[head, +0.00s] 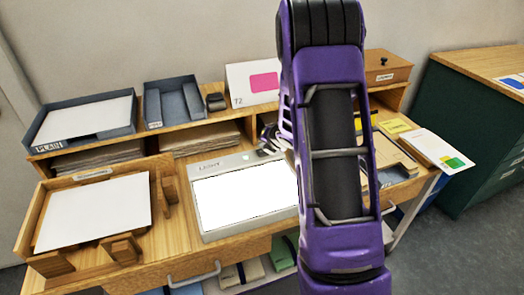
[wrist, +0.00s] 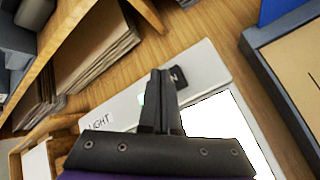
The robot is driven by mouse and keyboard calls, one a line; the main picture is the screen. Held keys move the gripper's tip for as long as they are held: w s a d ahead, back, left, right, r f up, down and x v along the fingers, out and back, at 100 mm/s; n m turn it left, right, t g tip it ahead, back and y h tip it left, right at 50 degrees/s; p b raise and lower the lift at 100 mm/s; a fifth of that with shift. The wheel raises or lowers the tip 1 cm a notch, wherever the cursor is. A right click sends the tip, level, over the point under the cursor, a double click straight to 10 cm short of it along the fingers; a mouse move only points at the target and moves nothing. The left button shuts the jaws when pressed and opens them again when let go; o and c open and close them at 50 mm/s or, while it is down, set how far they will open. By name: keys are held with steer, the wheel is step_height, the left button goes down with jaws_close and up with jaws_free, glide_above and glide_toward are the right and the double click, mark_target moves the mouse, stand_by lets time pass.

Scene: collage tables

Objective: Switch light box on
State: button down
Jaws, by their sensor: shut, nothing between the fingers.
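The light box (head: 197,208) is a pale grey slab on the desk, marked LIGHT, and its large panel (head: 245,192) glows plain white. The box also shows in the wrist view (wrist: 206,62), with part of the white panel (wrist: 218,120). A black switch (wrist: 186,76) sits on its top strip, with a letter N showing. In the head view my arm hides most of my gripper.
A wooden tray (head: 35,205) with white paper stands left of the box. A shelf behind holds blue trays (head: 175,100), paper stacks and a T2 card (head: 238,85). Folders (head: 395,155) lie to the right. A green cabinet (head: 460,135) stands at far right.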

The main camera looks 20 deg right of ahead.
mark_target(263, 154)
steer(key=shift+r, duration=0.1)
step_height(263, 154, up, 6)
steer(key=p, duration=0.4)
stand_by(0.4)
